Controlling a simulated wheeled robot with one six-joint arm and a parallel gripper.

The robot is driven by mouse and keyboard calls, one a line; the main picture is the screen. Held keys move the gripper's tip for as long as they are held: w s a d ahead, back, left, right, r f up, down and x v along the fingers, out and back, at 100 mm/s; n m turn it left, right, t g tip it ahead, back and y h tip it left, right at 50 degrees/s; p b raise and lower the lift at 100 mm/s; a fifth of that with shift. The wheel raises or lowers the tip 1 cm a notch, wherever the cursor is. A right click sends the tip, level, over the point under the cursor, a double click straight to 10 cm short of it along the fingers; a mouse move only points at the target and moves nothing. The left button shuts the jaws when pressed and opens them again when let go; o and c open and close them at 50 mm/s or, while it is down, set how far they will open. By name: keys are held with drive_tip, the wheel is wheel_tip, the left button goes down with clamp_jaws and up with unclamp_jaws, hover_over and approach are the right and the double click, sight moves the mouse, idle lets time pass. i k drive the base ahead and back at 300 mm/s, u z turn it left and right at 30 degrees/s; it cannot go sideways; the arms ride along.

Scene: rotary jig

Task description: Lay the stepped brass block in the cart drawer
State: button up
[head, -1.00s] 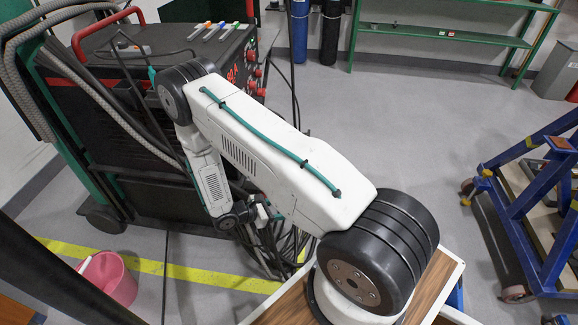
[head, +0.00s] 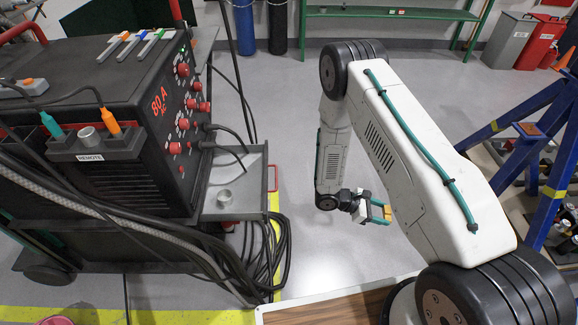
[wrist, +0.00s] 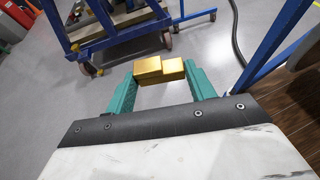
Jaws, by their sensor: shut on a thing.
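The stepped brass block (wrist: 150,72) is gold with two levels. It sits crosswise between the green fingers of my gripper (wrist: 161,76) in the wrist view. In the head view my gripper (head: 379,212) holds the small block (head: 388,211) above the grey floor, right of the cart. The cart drawer (head: 244,170) is a grey open tray pulled out from the black cart, with a red handle at its right side. A small round metal piece (head: 224,197) lies in it. My gripper is apart from the drawer, to its right.
The black welding cart (head: 110,110) stands left, with cables (head: 262,265) hanging beside and below the drawer. Blue steel frames (head: 545,140) stand right. A green shelf (head: 390,14) is at the back. Floor between drawer and gripper is clear.

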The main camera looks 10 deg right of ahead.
sight(243, 171)
drive_tip(key=z, duration=0.7)
drive_tip(key=i, duration=3.25)
drive_tip(key=u, duration=3.95)
